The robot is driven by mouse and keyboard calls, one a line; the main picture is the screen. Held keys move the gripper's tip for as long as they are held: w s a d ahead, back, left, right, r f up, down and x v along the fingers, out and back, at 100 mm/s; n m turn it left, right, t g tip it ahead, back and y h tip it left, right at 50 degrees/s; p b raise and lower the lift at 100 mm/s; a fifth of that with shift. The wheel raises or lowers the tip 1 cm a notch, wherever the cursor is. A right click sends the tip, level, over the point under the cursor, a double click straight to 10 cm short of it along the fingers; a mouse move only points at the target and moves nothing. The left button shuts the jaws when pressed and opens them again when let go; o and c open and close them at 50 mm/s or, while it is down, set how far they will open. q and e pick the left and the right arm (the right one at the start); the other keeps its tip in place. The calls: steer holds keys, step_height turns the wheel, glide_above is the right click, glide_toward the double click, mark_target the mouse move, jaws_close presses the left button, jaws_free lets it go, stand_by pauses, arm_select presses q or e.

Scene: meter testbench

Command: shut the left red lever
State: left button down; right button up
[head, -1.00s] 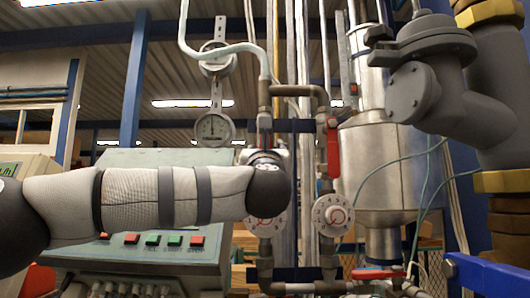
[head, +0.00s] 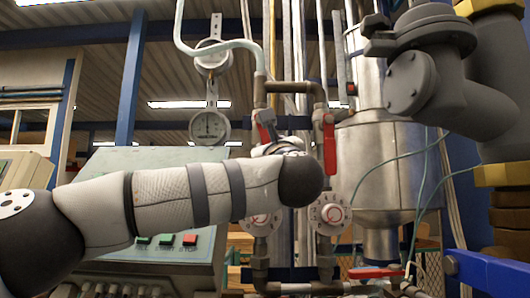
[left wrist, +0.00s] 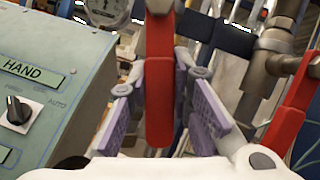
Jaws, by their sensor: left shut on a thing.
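The left red lever (head: 264,132) shows at its upper part on the left pipe in the head view, slightly tilted. In the left wrist view the red lever (left wrist: 159,95) stands between the purple-padded fingers of my left gripper (left wrist: 163,80). The gripper is shut on it. In the head view my forearm covers most of the gripper and the lower end of the lever. The right red lever (head: 330,148) hangs straight down on the neighbouring pipe; it also shows at the right of the left wrist view (left wrist: 290,112). My right gripper is not in view.
A green-grey control panel (head: 120,170) stands left of the pipes. Round white dials (head: 330,213) sit low on the pipes. A steel tank (head: 378,165) and a thick dark grey pipe (head: 430,85) stand to the right. A horizontal red lever (head: 376,272) lies low.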

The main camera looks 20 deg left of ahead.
arm_select(q)
steer(key=n, duration=0.1)
steer(key=d+n+y, duration=0.1)
steer(key=n, duration=0.1)
steer(key=shift+w+r+g, duration=0.1)
steer(key=shift+w+g, duration=0.1)
steer(key=shift+g, duration=0.1)
steer(key=shift+d+r+n+g+b, duration=0.25)
steer(key=shift+n+g+b, duration=0.15)
steer(key=shift+n, duration=0.4)
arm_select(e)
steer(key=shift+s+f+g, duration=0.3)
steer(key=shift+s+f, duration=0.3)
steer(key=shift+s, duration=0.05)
arm_select(q)
steer(key=shift+r+y, duration=0.1)
steer(key=shift+y, duration=0.3)
steer(key=c, duration=1.4)
jaws_free()
steer(key=v, duration=1.2)
